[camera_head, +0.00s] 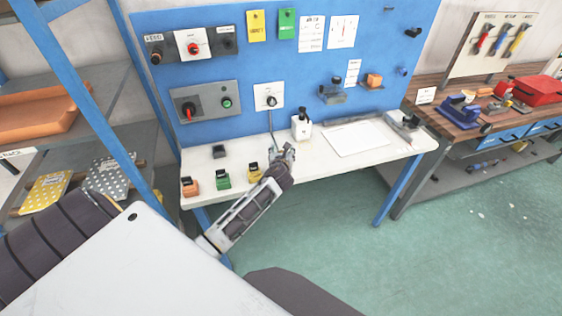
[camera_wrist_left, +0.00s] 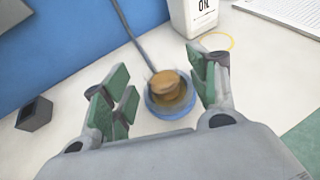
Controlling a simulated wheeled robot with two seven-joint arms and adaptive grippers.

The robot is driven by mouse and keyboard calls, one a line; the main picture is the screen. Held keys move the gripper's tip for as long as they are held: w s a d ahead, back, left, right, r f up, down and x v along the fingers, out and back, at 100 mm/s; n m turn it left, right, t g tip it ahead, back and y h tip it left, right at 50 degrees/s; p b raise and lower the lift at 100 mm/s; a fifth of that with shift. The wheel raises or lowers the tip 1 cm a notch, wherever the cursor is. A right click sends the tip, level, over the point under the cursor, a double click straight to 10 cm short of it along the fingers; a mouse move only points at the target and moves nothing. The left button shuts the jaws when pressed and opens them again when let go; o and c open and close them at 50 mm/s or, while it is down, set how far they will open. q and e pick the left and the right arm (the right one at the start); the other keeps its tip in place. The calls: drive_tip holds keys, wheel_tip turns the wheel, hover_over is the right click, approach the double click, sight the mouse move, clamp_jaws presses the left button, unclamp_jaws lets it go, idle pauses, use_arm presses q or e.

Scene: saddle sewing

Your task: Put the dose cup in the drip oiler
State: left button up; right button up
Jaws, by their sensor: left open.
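My left gripper (camera_head: 288,152) is over the white bench in front of the blue panel. In the left wrist view its green-padded fingers (camera_wrist_left: 163,90) are wide apart. Between and beyond them a blurred amber round piece (camera_wrist_left: 168,85), which looks like the dose cup, is in or just above a round blue dish (camera_wrist_left: 171,113), possibly part of the drip oiler. I cannot tell whether it rests there. Neither finger visibly touches it. A thin grey rod or tube (camera_wrist_left: 135,38) runs toward it from the panel side. My right gripper is not in view.
A white oil bottle (camera_head: 301,127) stands just right of the gripper and shows in the left wrist view (camera_wrist_left: 194,16). A dark block (camera_head: 219,152) and orange (camera_head: 191,187), green (camera_head: 223,180) and yellow (camera_head: 254,174) blocks are left. A paper sheet (camera_head: 357,138) lies right.

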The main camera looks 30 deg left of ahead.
use_arm(q)
drive_tip(key=v, duration=1.1)
drive_tip(key=shift+s+d, duration=0.1)
idle(0.8)
